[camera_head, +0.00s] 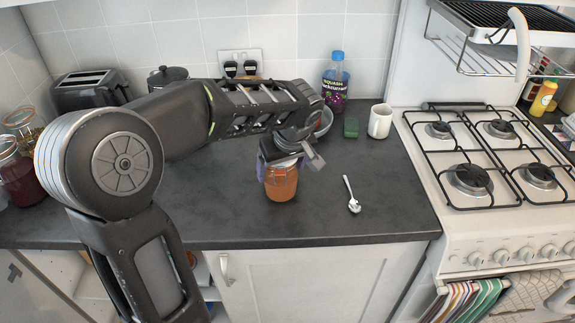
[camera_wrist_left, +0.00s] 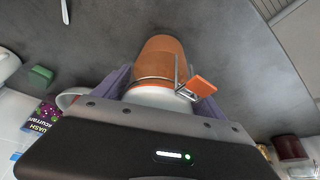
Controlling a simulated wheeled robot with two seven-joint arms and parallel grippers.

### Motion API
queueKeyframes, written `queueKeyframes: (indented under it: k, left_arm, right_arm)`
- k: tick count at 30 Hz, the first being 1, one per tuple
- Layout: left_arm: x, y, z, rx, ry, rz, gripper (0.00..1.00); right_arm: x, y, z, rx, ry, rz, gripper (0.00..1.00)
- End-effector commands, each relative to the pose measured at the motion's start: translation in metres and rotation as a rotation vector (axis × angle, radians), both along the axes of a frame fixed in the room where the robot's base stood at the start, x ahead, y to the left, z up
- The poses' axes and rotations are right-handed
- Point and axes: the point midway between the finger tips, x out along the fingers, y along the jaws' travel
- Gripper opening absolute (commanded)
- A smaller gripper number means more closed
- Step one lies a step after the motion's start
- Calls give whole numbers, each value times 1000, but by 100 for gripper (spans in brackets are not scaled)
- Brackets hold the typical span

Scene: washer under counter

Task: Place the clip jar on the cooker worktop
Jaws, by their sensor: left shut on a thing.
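The clip jar (camera_head: 281,184) is glass with orange contents and a metal clip. My left gripper (camera_head: 280,165) is shut on it near the lid, over the dark worktop (camera_head: 240,222) left of the cooker. I cannot tell whether its base touches the worktop. In the left wrist view the jar (camera_wrist_left: 160,52) sits between both fingers of the left gripper (camera_wrist_left: 160,88), with an orange tab at its clip. The white cooker (camera_head: 455,225) with several gas burners stands at the right. My right gripper is not in view.
A spoon (camera_head: 352,196) lies right of the jar. Behind are a white mug (camera_head: 380,121), a green sponge (camera_head: 351,127) and a squash bottle (camera_head: 335,84). A toaster (camera_head: 86,90) and other jars (camera_head: 16,170) stand left. The front worktop around the spoon is mostly clear.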

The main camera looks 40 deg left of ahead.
Motion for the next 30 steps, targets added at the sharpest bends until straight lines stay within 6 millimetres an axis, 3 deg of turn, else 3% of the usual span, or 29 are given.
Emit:
queueKeyframes:
  k: [14, 15, 21, 30]
  left_arm:
    - [1, 0, -5, 1, -5, -1, 8]
    - [0, 0, -6, -1, -1, 1, 82]
    - [0, 0, -6, -1, -1, 1, 99]
    - [0, 0, -4, -1, -1, 1, 100]
  right_arm:
    - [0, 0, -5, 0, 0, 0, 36]
    - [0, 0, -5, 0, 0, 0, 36]
    - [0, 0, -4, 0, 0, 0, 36]
    - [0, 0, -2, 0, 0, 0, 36]
